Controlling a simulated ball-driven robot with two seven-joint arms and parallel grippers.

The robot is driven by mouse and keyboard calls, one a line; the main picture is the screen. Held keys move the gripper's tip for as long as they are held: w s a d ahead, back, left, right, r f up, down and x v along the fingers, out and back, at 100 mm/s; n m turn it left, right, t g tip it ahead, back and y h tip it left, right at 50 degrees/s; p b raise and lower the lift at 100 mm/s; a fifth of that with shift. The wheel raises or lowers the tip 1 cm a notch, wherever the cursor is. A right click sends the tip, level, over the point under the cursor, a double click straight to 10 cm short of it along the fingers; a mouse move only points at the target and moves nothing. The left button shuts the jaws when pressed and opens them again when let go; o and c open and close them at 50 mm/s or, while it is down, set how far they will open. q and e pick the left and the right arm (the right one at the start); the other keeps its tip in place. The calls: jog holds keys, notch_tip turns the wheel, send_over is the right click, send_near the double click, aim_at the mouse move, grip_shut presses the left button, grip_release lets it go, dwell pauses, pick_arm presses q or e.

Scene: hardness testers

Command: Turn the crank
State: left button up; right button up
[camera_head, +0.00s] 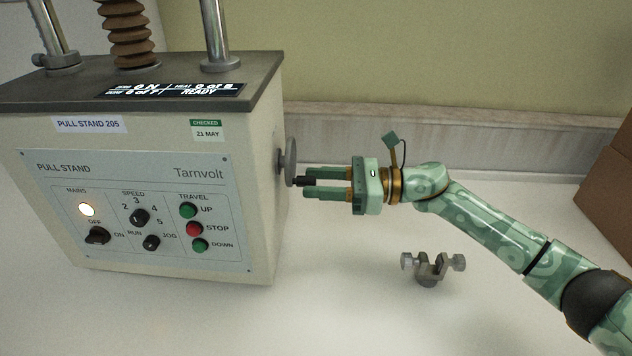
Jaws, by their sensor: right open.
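The crank (290,162) is a grey disc on the right side wall of the Tarnvolt pull stand (150,130). A short black handle (300,181) sticks out to the right from its lower part. My right gripper (310,182) reaches in from the right and is open. Its two green fingers point left, one above and one below the level of the handle, with the handle's end at or between the fingertips. I cannot tell whether either finger touches it. My left gripper is not in view.
A small metal clamp with two side knobs (431,266) stands on the white worktop (340,310), below my right arm. A brown box (612,190) is at the right edge. The stand's display (175,90) reads READY. The worktop in front is clear.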

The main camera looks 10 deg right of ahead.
jog(key=shift+a, duration=0.45)
grip_shut()
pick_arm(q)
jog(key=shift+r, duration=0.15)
pick_arm(e)
jog(key=shift+r+m, duration=0.15)
jog(key=shift+m, duration=0.15)
jog(key=m+p, duration=0.1)
jog(key=r+m+p, duration=0.1)
jog(key=m, duration=0.1)
jog(key=shift+s, duration=0.3)
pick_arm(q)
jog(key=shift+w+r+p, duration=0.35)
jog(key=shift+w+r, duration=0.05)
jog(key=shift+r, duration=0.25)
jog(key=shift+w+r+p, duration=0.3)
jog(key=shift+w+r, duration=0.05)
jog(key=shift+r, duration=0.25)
pick_arm(e)
jog(key=shift+s+r+m, duration=0.1)
jog(key=shift+r+m, duration=0.1)
jog(key=shift+m, duration=0.65)
jog(key=shift+r+m, duration=0.2)
jog(key=shift+m, duration=0.65)
